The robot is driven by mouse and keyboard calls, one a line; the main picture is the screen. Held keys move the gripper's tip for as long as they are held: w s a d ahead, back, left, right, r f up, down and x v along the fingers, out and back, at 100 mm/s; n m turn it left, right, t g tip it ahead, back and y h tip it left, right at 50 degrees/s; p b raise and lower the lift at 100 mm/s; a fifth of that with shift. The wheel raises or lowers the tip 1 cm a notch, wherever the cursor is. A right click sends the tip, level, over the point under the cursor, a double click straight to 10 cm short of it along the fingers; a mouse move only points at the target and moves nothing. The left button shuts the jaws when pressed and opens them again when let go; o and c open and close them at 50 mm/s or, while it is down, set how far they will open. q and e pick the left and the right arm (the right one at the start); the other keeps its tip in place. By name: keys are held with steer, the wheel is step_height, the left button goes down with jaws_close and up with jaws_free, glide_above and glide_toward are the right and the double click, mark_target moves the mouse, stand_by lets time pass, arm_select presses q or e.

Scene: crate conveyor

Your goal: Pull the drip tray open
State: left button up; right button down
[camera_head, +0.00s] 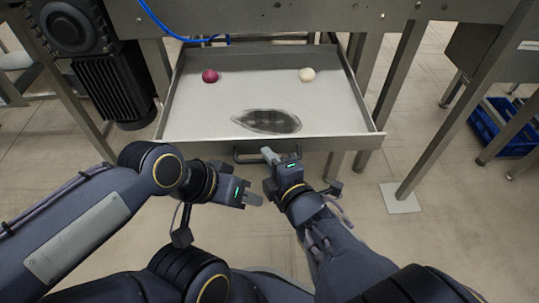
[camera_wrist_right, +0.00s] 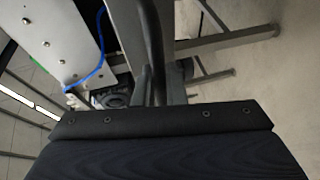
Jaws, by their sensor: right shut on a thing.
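The drip tray (camera_head: 190,127) is a shallow grey metal drawer standing well out from under the conveyor frame. It holds a dark red round thing (camera_head: 210,76), a pale round thing (camera_head: 307,74) and a dark wet-looking patch (camera_head: 267,121). Its dark bar handle (camera_head: 243,158) is on the front wall. My right gripper (camera_head: 269,156) is at the handle's right part, shut on it. In the right wrist view a dark bar (camera_wrist_right: 151,45) runs up from the gripper body. My left gripper (camera_head: 252,199) is below the tray front, apart from it; its jaw gap is unclear.
A motor (camera_head: 112,88) hangs at the left under the conveyor frame (camera_head: 270,15). A slanting metal leg (camera_head: 440,125) stands right of the tray on a foot plate. Blue crates (camera_head: 500,125) lie at the far right. Floor in front of the tray is partly taken by my arms.

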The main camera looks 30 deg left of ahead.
steer(key=shift+s, duration=0.1)
steer(key=c, duration=1.5)
jaws_free()
steer(key=shift+d, duration=0.1)
steer(key=p+v, duration=0.2)
steer(key=v, duration=0.5)
steer(key=shift+s+d, duration=0.25)
